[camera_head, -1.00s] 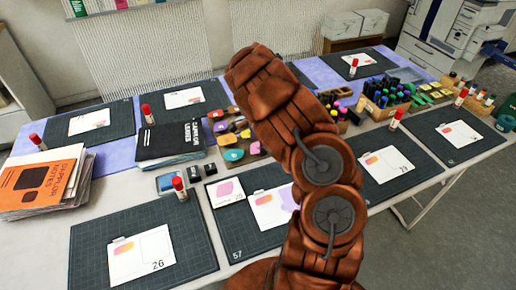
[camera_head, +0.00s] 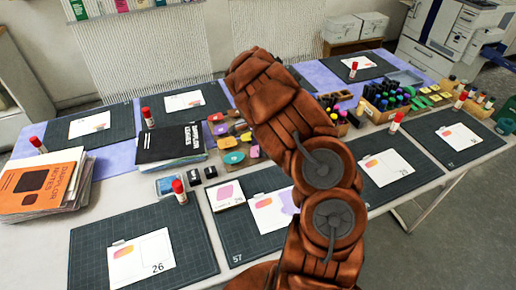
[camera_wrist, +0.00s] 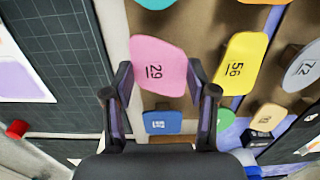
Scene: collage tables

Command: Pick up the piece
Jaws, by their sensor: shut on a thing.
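A pink piece marked 29 (camera_wrist: 158,62) is between the two fingers of my gripper (camera_wrist: 160,75) in the wrist view. My gripper is shut on it. A grey piece marked 72 (camera_wrist: 303,68) is farther right. A blue piece (camera_wrist: 162,122) shows between the fingers, nearer the wrist, with a tan piece (camera_wrist: 268,117) and a green piece (camera_wrist: 225,119) to its right. In the head view my gripper is hidden behind my arm.
Dark cutting mats (camera_head: 95,250) with cards line the table. A rack of markers (camera_head: 385,100) is right of my arm. A red cap (camera_wrist: 17,129) shows in the wrist view.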

